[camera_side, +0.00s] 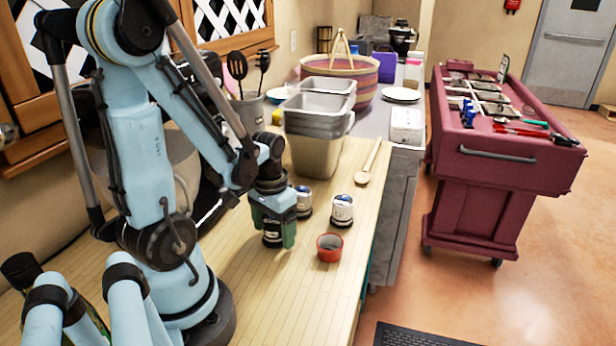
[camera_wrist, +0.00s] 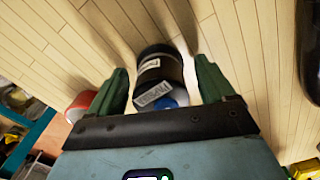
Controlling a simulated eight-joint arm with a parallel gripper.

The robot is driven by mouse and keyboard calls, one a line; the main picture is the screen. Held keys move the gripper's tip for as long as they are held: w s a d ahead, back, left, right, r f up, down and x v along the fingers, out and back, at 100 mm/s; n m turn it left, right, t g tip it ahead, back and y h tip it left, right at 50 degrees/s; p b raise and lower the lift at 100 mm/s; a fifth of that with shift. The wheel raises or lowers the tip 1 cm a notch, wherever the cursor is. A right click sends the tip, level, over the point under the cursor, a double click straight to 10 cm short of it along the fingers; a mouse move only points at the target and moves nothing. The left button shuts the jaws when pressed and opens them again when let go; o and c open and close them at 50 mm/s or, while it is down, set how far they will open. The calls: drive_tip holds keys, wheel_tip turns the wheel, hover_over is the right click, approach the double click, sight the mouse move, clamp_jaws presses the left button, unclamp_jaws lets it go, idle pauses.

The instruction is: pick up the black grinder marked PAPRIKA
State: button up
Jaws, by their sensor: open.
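A black grinder (camera_wrist: 160,72) with a pale label stands on the wooden counter between my fingers in the wrist view; the label's lettering is too small to read surely. My gripper (camera_wrist: 163,82) is open, with one green finger on each side of the grinder and a gap showing at both sides. In the side view my gripper (camera_side: 273,228) reaches down over the same dark grinder (camera_side: 271,239), whose upper part is hidden by the fingers. Two other grinders with white labels, one nearer (camera_side: 342,209) and one farther (camera_side: 303,200), stand just to the right.
A small red cup (camera_side: 329,248) stands close to the right, and also shows in the wrist view (camera_wrist: 82,106). A wooden spoon (camera_side: 368,165) lies behind it. Steel bins (camera_side: 316,150) and a utensil crock (camera_side: 247,115) stand farther back. The counter's front stretch is clear.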

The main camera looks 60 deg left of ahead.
drive_tip(key=c, duration=1.3)
drive_tip(key=shift+c, duration=0.2)
drive_tip(key=shift+r, duration=0.2)
